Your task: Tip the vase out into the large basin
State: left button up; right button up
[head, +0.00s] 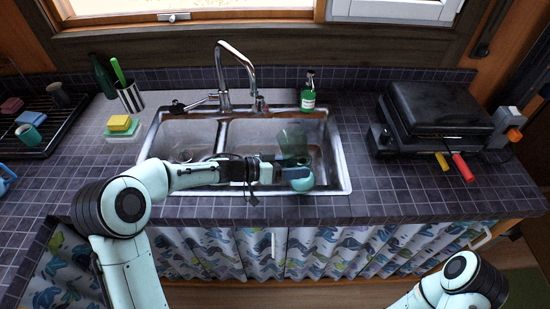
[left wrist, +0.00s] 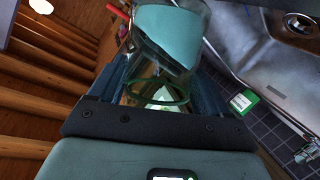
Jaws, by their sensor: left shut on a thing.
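The vase (head: 293,139) is a clear, green-tinted glass vessel with a teal mass in its lower part in the head view. It is over the right, larger basin (head: 245,133) of the steel sink. My left gripper (head: 279,173) is shut on the vase and comes at it from the left. In the left wrist view the vase (left wrist: 172,37) is between the fingers, with the teal mass and a green ring visible. I cannot tell exactly how far it is tilted. My right gripper is out of view.
The faucet (head: 238,68) stands behind the sink, and a green bottle (head: 308,92) stands at its back edge. A black grill (head: 435,115) is to the right. A sponge stack (head: 121,124), a striped cup (head: 131,97) and a dish rack (head: 45,125) are to the left.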

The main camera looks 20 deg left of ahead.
pick_arm(q)
jog(key=shift+w+n, duration=0.1)
jog(key=shift+n, duration=0.3)
jog(key=shift+w+a+f+n+h, duration=0.1)
jog(key=shift+w+n+h, duration=0.05)
jog(key=shift+n+h, duration=0.25)
jog(key=shift+s+n+b, duration=0.25)
jog(key=shift+n+b, duration=0.2)
jog(key=shift+n, duration=0.15)
jog(key=shift+f+h, duration=0.1)
jog(key=shift+h, duration=0.2)
jog(key=shift+d+n, duration=0.2)
jog(key=shift+n, duration=0.1)
jog(key=shift+s+d+n+b, duration=0.1)
jog(key=shift+n+b, duration=0.2)
jog(key=shift+b, duration=0.15)
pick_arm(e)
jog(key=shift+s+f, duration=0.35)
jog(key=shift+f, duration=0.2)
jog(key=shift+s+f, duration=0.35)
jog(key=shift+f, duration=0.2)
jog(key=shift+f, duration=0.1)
pick_arm(q)
jog(key=shift+h, duration=0.3)
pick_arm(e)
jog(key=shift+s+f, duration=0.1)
